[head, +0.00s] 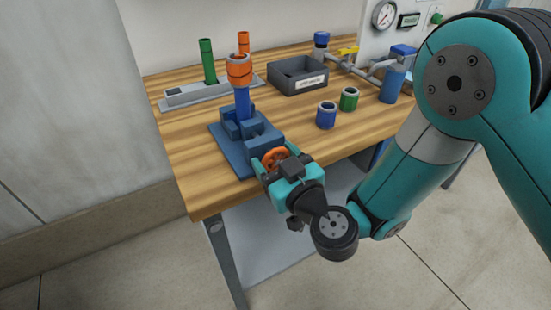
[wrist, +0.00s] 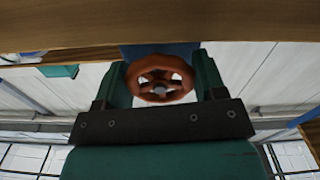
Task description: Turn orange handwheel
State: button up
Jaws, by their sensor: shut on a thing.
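The orange handwheel (head: 276,157) sits on the front of a blue vise-like fixture (head: 262,146) at the front edge of the wooden bench. My gripper (head: 275,168) is at the handwheel, its teal fingers on either side of the rim. In the wrist view the spoked handwheel (wrist: 160,79) lies between the two fingers of my gripper (wrist: 161,80), which are shut on it. The fixture holds an upright blue tube (head: 242,104) with an orange collar (head: 238,70) on top. In the head view my gripper hides the handwheel's lower part.
Blue (head: 326,115) and green (head: 349,99) fittings stand right of the fixture on the bench (head: 190,165). Behind are a dark bin (head: 298,76), a grey rack with a green tube (head: 207,62), and piping with a blue canister (head: 393,86). The floor in front is clear.

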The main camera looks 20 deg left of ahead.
jog(key=shift+m, duration=1.6)
jog(key=o, duration=0.6)
